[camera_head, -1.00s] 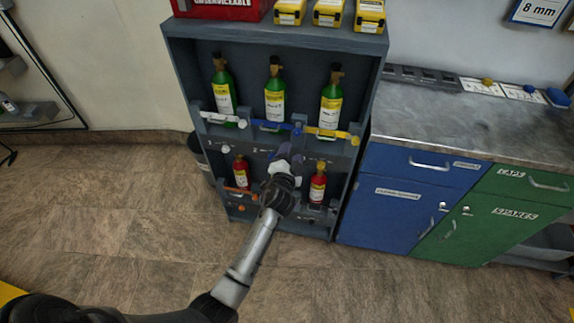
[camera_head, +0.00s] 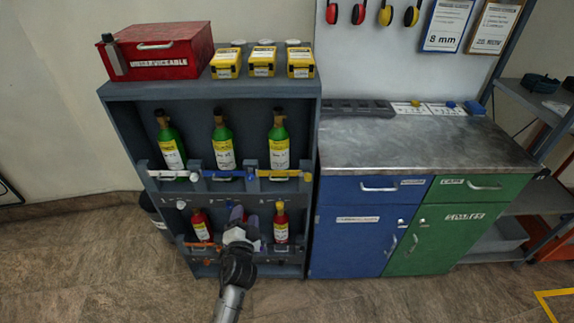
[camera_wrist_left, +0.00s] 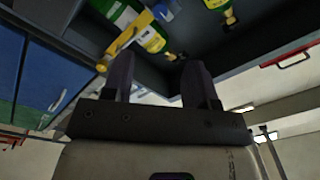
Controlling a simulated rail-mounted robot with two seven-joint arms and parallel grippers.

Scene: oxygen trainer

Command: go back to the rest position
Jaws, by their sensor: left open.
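My left gripper (camera_head: 238,222) is in front of the lower shelf of the grey cylinder rack (camera_head: 112,130), between two red cylinders. Its two fingers (camera_wrist_left: 160,78) stand apart with nothing between them in the left wrist view. Three green cylinders with yellow labels stand on the upper shelf: left (camera_head: 170,148), middle (camera_head: 223,146) and right (camera_head: 278,146). A red cylinder (camera_head: 201,228) stands left of the gripper and another red cylinder (camera_head: 281,226) stands right of it. The gripper hides part of the lower shelf. My right gripper is not in view.
A red box (camera_head: 160,50) and three yellow cases (camera_head: 264,62) sit on top of the rack. A metal-topped bench (camera_head: 420,145) with blue (camera_head: 355,235) and green (camera_head: 440,235) cabinets stands to the right. The floor (camera_head: 90,260) at front left is clear.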

